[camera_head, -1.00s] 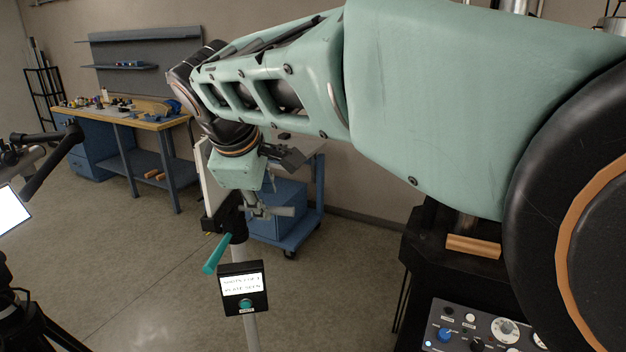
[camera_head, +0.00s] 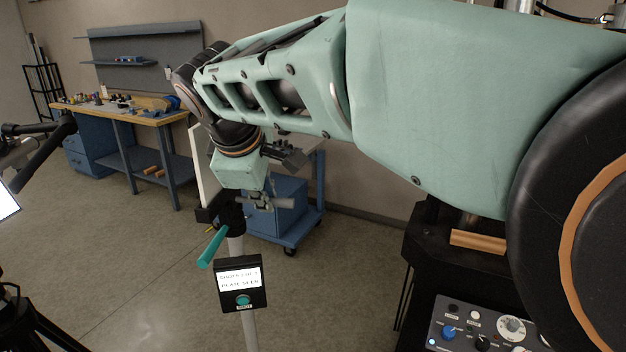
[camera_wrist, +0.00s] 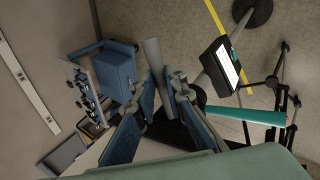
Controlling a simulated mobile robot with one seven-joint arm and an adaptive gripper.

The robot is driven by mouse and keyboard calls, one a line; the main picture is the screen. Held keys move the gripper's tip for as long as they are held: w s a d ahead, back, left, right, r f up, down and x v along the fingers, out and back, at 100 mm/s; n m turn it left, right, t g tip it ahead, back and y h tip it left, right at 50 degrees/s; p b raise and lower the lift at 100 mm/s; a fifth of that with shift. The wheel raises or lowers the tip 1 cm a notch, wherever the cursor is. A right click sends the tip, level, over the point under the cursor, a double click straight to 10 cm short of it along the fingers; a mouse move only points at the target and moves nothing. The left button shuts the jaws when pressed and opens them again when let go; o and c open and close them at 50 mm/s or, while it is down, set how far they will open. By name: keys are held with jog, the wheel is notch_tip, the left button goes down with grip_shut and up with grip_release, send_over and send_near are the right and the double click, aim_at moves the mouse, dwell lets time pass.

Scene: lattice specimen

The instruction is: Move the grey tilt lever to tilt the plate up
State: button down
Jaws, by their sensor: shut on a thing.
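The grey tilt lever (camera_head: 284,203) is a short grey cylinder on the stand's head. In the wrist view the lever (camera_wrist: 154,54) sticks out from between the two blue-grey fingers. My gripper (camera_wrist: 166,82) is shut on it; the fingers partly hide it. In the head view my gripper (camera_head: 262,198) hangs at the lever's left end. The plate (camera_head: 196,168) shows as a narrow, nearly upright white strip behind and left of my wrist. My wrist hides part of the plate and its mount.
A teal handle (camera_head: 212,247) sticks out below the stand's head. A black box with a white label (camera_head: 240,280) sits on the pole. A blue cart (camera_head: 285,220) stands behind, a workbench (camera_head: 120,110) far left. A control panel (camera_head: 485,325) is at lower right.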

jog(key=f+y+b, duration=0.1)
jog(key=b, duration=0.1)
jog(key=f+y+b, duration=0.1)
jog(key=b, duration=0.2)
jog(key=shift+s+d+m+y, duration=0.2)
jog(key=shift+m+y, duration=0.1)
jog(key=shift+m, duration=0.1)
jog(key=c, duration=1.9)
grip_release()
jog(key=shift+w, duration=0.1)
jog(key=shift+r, duration=0.1)
